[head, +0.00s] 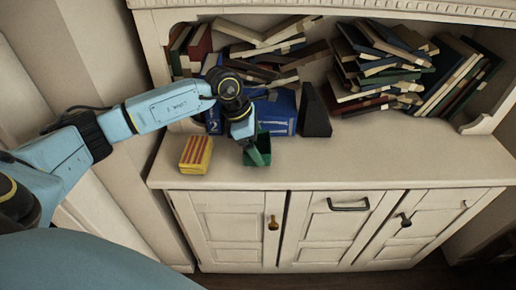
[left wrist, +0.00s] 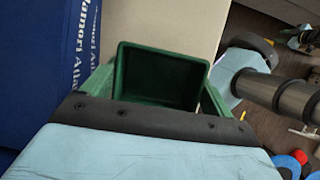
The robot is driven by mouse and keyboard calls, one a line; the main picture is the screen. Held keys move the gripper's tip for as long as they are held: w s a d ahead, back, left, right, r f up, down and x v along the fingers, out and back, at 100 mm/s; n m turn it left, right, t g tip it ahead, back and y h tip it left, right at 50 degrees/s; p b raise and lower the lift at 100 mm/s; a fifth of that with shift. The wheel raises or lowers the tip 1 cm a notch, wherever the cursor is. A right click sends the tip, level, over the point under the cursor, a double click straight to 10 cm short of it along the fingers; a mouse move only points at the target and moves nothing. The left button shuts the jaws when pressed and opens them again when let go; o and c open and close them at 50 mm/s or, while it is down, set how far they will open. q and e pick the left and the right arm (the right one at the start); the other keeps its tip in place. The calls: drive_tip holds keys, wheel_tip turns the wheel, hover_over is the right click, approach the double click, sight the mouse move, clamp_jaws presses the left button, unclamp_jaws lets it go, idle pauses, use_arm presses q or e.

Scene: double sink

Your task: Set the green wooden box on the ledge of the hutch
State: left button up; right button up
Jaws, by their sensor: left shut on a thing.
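The green wooden box (head: 259,151) is an open-topped, dark green box at the hutch ledge, just in front of a blue box. My left gripper (head: 249,143) reaches down over the ledge and is shut on the green box. In the left wrist view the box (left wrist: 160,76) shows its hollow inside, close in front of the gripper. The cream hutch ledge (head: 345,160) runs below the shelf of books. I cannot tell whether the box touches the ledge. My right gripper is not in view.
A yellow and red striped box (head: 196,155) stands on the ledge to the left. A blue box (head: 278,112) with white lettering and a black wedge-shaped thing (head: 314,112) stand behind the green box. Heaped books (head: 385,65) fill the shelf. The ledge's right part is clear.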

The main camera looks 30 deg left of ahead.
use_arm(q)
drive_tip(key=shift+f, duration=0.95)
drive_tip(key=shift+r, duration=0.1)
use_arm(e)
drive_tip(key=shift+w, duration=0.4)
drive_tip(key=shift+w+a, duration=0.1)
use_arm(q)
drive_tip(key=o, duration=0.9)
drive_tip(key=shift+c, duration=0.2)
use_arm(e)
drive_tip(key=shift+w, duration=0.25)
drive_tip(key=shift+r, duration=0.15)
use_arm(q)
drive_tip(key=shift+p+v, duration=0.7)
drive_tip(key=shift+v, duration=5.3)
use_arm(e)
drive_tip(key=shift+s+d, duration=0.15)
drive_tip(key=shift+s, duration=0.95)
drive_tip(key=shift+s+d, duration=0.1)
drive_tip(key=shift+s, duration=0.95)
